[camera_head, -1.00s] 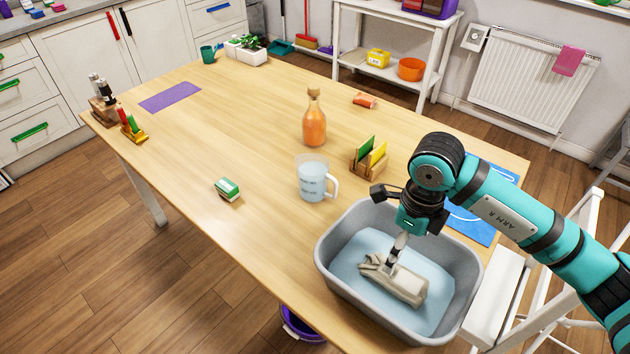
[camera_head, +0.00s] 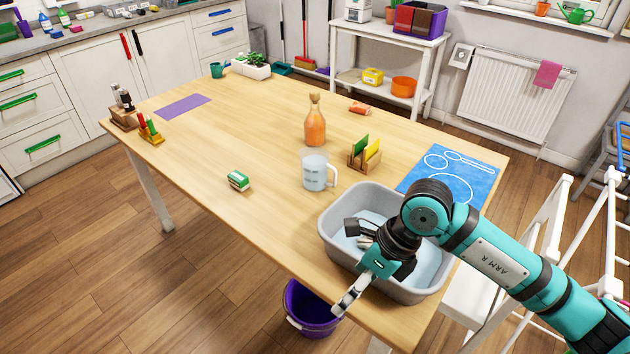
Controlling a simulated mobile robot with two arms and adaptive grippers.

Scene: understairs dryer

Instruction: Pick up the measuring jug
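The measuring jug (camera_head: 316,174) is a clear cup with a white handle on its right and pale bluish contents. It stands upright near the middle of the wooden table. My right gripper (camera_head: 346,302) is below it in the picture, over the near left rim of the grey basin, apart from the jug. Its silver tip points down and left. My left gripper is out of view.
A green-and-white block (camera_head: 238,181) lies left. A purple bucket (camera_head: 308,308) is below the table edge.

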